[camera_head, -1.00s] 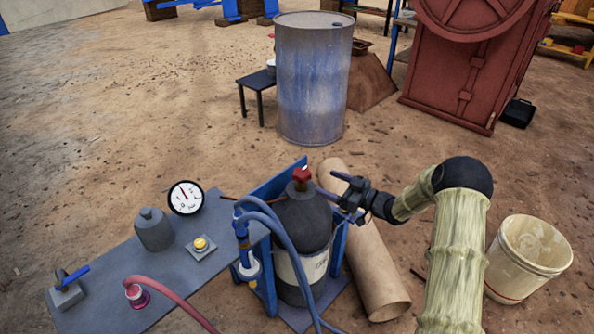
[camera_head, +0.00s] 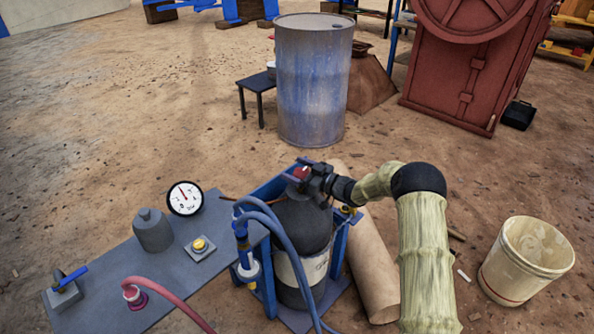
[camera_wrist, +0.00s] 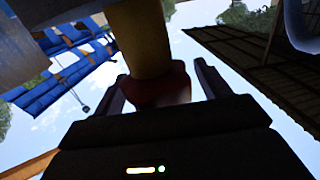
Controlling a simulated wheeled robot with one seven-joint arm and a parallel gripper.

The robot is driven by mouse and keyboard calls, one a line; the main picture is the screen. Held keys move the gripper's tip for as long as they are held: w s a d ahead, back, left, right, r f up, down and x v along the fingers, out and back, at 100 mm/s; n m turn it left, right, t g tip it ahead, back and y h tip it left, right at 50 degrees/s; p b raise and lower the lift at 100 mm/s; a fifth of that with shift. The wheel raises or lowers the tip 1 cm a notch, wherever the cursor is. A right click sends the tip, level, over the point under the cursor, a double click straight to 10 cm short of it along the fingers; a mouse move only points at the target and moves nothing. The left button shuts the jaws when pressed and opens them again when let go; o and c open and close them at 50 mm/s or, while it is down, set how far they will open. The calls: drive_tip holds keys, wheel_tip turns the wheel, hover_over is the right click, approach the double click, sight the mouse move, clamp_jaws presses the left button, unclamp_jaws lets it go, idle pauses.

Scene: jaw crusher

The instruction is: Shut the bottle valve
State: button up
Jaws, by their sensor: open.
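The dark gas bottle (camera_head: 303,228) stands upright in a blue rack beside the grey table. Its red valve knob (camera_head: 300,173) is on top and is partly hidden by my gripper (camera_head: 306,176) in the head view. In the wrist view, the red knob (camera_wrist: 160,86) lies between the two open fingers of my gripper (camera_wrist: 160,88), with a yellowish stem above it in the picture. The fingers stand apart on either side of the knob. I cannot tell whether either finger touches it.
The grey table (camera_head: 110,262) carries a pressure gauge (camera_head: 185,198), a yellow button (camera_head: 200,245) and a blue-handled lever (camera_head: 68,283). Blue hoses (camera_head: 285,250) run by the bottle. A cardboard tube (camera_head: 372,270) lies right of it; a cream bucket (camera_head: 525,260) stands farther right.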

drive_tip(key=shift+c, duration=0.2)
drive_tip(key=c, duration=0.9)
